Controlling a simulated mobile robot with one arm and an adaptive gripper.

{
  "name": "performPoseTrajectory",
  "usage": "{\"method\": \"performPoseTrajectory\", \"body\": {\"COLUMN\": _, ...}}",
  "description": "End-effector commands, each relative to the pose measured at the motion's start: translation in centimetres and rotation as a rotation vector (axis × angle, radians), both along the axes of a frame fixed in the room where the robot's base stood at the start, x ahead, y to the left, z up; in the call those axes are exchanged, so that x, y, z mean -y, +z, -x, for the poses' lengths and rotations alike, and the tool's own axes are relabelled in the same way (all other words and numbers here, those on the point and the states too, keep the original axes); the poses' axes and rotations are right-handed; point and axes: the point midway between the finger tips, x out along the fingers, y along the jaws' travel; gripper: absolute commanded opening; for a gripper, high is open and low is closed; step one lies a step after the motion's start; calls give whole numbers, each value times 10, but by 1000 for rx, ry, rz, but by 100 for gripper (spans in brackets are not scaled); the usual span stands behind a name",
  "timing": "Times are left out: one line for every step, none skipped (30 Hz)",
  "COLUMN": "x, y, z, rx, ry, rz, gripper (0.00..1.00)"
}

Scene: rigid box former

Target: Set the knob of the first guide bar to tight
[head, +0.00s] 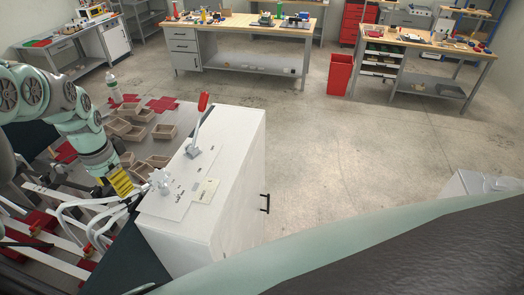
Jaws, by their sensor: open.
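A pale star-shaped knob (161,180) stands at the left edge of a plate on the white cabinet's top. Whether it belongs to the first guide bar, and whether it is tight or loose, I cannot tell. White bent guide bars (76,207) run over the machine at the lower left. My gripper (127,196) hangs at the end of my arm, just left of the knob and apart from it in the picture. It is open, with nothing seen in it. Its fingers are small and partly lost against the bars.
The floor to the right is clear, with a red bin (339,75) and workbenches farther back.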

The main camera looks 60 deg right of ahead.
Motion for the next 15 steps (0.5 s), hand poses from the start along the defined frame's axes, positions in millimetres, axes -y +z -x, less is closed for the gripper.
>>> {"method": "performPoseTrajectory", "body": {"x": 0, "y": 2, "z": 1, "rx": -3, "ry": -7, "rz": -7, "gripper": 47}}
{"method": "performPoseTrajectory", "body": {"x": 0, "y": 4, "z": 1, "rx": -5, "ry": -9, "rz": -8, "gripper": 47}}
{"method": "performPoseTrajectory", "body": {"x": 0, "y": 6, "z": 1, "rx": -6, "ry": -12, "rz": -9, "gripper": 47}}
{"method": "performPoseTrajectory", "body": {"x": -1, "y": 7, "z": 2, "rx": -7, "ry": -12, "rz": -10, "gripper": 47}}
{"method": "performPoseTrajectory", "body": {"x": -1, "y": 9, "z": 2, "rx": -10, "ry": -12, "rz": -10, "gripper": 47}}
{"method": "performPoseTrajectory", "body": {"x": 0, "y": 10, "z": 3, "rx": -11, "ry": -13, "rz": -10, "gripper": 47}}
{"method": "performPoseTrajectory", "body": {"x": 0, "y": 12, "z": 2, "rx": -9, "ry": -12, "rz": -9, "gripper": 47}}
{"method": "performPoseTrajectory", "body": {"x": 0, "y": 14, "z": 1, "rx": -7, "ry": -12, "rz": -8, "gripper": 47}}
{"method": "performPoseTrajectory", "body": {"x": 1, "y": 16, "z": 1, "rx": -5, "ry": -11, "rz": -6, "gripper": 47}}
{"method": "performPoseTrajectory", "body": {"x": 1, "y": 17, "z": 1, "rx": -5, "ry": -11, "rz": -5, "gripper": 47}}
{"method": "performPoseTrajectory", "body": {"x": 2, "y": 18, "z": 1, "rx": -4, "ry": -10, "rz": -4, "gripper": 47}}
{"method": "performPoseTrajectory", "body": {"x": 2, "y": 19, "z": 1, "rx": -3, "ry": -8, "rz": -4, "gripper": 47}}
{"method": "performPoseTrajectory", "body": {"x": 2, "y": 20, "z": 1, "rx": -3, "ry": -7, "rz": -3, "gripper": 47}}
{"method": "performPoseTrajectory", "body": {"x": 2, "y": 20, "z": 1, "rx": -3, "ry": -7, "rz": -3, "gripper": 47}}
{"method": "performPoseTrajectory", "body": {"x": 2, "y": 21, "z": 0, "rx": -2, "ry": -6, "rz": -3, "gripper": 47}}
